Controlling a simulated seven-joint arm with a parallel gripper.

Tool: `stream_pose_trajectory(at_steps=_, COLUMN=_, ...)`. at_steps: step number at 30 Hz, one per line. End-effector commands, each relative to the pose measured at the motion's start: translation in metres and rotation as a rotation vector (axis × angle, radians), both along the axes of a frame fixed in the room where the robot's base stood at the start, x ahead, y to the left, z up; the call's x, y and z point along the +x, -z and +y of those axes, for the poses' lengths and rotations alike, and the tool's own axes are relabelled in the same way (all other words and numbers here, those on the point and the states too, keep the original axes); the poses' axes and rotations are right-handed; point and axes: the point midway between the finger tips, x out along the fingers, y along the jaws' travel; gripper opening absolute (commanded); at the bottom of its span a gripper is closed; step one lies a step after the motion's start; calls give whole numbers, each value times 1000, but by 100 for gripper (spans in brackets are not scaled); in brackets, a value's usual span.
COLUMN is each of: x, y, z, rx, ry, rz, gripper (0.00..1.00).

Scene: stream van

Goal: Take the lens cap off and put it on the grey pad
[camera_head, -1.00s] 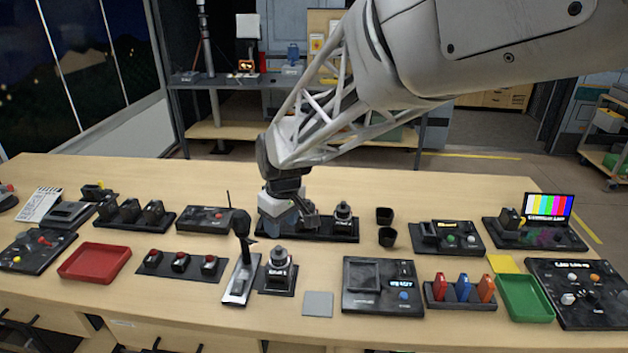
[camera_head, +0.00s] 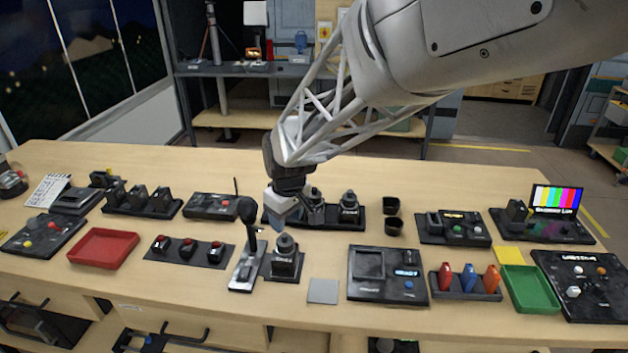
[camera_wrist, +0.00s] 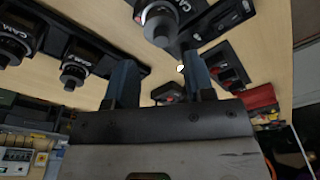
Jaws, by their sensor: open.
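A dark camera unit (camera_head: 285,262) with a round lens stands upright on a small black base at the front, beside a lever panel. A dark round piece on its top (camera_head: 285,243) may be the lens cap; I cannot tell for sure. The unit also shows at the top of the wrist view (camera_wrist: 160,14). The grey pad (camera_head: 323,291) lies bare on the table to its right. My gripper (camera_head: 294,218) is open and empty, just behind and above the front unit, apart from it. Its two blue fingers show spread in the wrist view (camera_wrist: 162,84).
A black base with similar camera units (camera_head: 349,203) stands behind my gripper. The lever panel (camera_head: 246,260) rises close left of the front unit. A black screen panel (camera_head: 387,275) lies right of the pad. A red tray (camera_head: 104,249) and green tray (camera_head: 530,289) lie farther out.

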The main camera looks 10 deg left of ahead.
Motion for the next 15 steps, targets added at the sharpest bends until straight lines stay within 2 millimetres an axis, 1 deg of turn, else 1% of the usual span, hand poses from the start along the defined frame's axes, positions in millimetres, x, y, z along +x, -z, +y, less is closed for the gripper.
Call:
stream_pose_trajectory(at_steps=5, x=0, y=1, z=0, rx=-1, ry=0, rz=1, gripper=49)
stream_pose_trajectory(at_steps=8, x=0, y=7, z=1, rx=-1, ry=0, rz=2, gripper=49)
stream_pose_trajectory(at_steps=15, x=1, y=32, z=4, rx=-1, ry=0, rz=3, gripper=49)
